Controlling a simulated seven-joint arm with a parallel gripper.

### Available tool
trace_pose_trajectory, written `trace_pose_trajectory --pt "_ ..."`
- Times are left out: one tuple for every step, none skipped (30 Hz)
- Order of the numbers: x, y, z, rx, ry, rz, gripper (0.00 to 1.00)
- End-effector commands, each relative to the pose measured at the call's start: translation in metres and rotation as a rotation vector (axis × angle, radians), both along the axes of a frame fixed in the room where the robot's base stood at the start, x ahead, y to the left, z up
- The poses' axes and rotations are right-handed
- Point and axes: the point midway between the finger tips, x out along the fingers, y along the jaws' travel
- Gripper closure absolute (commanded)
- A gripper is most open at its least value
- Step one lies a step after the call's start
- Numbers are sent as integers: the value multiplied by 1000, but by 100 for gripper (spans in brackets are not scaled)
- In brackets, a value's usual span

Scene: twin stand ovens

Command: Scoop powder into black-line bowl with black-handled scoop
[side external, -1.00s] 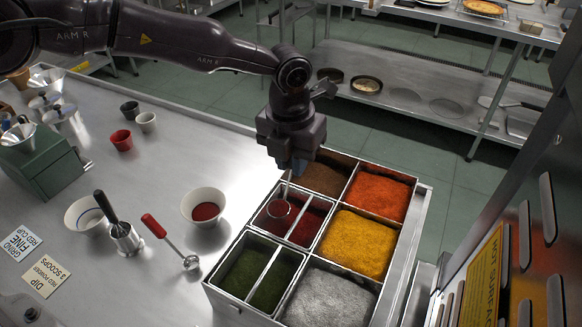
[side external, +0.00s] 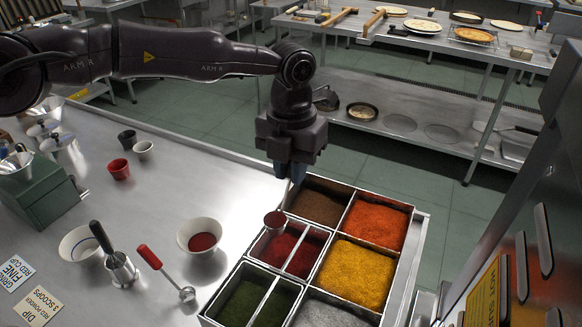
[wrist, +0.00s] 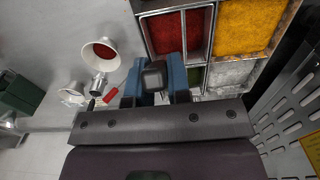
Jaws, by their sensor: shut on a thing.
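My gripper (side external: 291,178) is shut on the scoop's handle (wrist: 153,78), which shows as a black end between the blue fingers in the wrist view. The scoop's small cup (side external: 275,221) hangs below, looks reddish, and appears over the back-left edge of the red powder bin (side external: 283,247). Its fill is hard to judge. A white bowl (side external: 201,228) with red powder inside stands left of the bins; it also shows in the wrist view (wrist: 104,45). A second white bowl (side external: 77,248) with a dark inner line stands farther left. I cannot tell the first bowl's line colour.
Other bins hold green (side external: 240,302), yellow (side external: 355,270), orange (side external: 376,222), brown (side external: 318,205) and grey powder. Signs lie at front left. The bin dividers stand up as edges.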

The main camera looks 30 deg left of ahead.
Motion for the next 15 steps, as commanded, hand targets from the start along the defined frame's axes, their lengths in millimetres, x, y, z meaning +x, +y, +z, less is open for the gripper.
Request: trace_pose_trajectory --pt "0 0 0 0 -1 0 100" --pt "0 0 0 0 -1 0 100" --pt "0 0 0 0 -1 0 100" --pt "0 0 0 0 -1 0 100" --pt "0 0 0 0 -1 0 100" --pt "0 0 0 0 -1 0 100" --pt "0 0 0 0 -1 0 100" --pt "0 0 0 0 -1 0 100" --pt "0 0 0 0 -1 1 100" --pt "1 1 0 0 -1 2 100" --pt "1 2 1 -1 -3 4 100" --pt "3 3 3 -2 -7 8 100" --pt "4 5 7 -4 -12 12 100" --pt "5 9 11 -5 -18 17 100" --pt "5 15 17 -1 -20 22 100"
